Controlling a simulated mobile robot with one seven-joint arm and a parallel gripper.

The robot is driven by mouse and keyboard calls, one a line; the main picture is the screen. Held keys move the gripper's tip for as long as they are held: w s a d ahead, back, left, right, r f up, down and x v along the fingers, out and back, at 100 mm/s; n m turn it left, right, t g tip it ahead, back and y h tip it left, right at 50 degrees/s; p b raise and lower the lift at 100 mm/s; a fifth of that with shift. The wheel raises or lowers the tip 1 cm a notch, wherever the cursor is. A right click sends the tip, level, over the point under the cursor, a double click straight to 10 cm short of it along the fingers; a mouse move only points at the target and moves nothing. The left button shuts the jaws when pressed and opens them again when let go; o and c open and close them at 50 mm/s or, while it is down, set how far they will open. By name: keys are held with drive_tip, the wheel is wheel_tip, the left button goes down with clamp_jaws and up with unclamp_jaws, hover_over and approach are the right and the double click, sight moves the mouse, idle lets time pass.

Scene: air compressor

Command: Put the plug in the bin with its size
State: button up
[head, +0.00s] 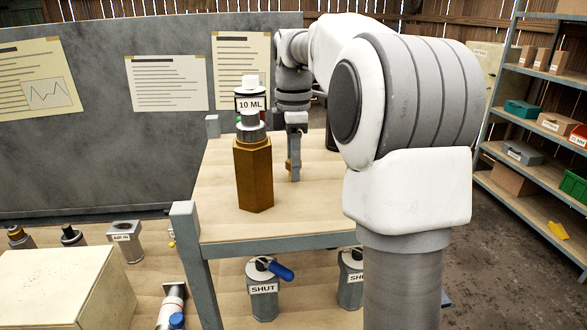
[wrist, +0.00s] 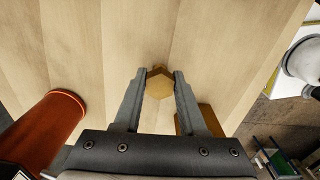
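A small brass-coloured hexagonal plug (wrist: 159,84) sits between my gripper's fingertips (wrist: 160,75) in the wrist view, with a finger against each side. In the head view my gripper (head: 294,150) points down over the wooden bench, and a small brown piece of the plug (head: 289,167) shows beside the finger. I cannot tell from this whether the plug touches the bench top. Bins stand on the shelves at the right: a teal bin (head: 522,108) and a red bin (head: 579,137) at the picture's edge. Most bin labels are too small to read.
A tall brown hexagonal body with a grey neck (head: 253,172) stands on the bench (head: 222,215), left of my gripper. Valves marked SHUT (head: 264,287) sit below the bench. Open floor lies between bench and shelves.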

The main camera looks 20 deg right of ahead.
clamp_jaws()
drive_tip(key=shift+r, duration=0.15)
wheel_tip(320, 180, up, 10)
drive_tip(key=shift+f+p, duration=0.1)
drive_tip(key=shift+p, duration=0.8)
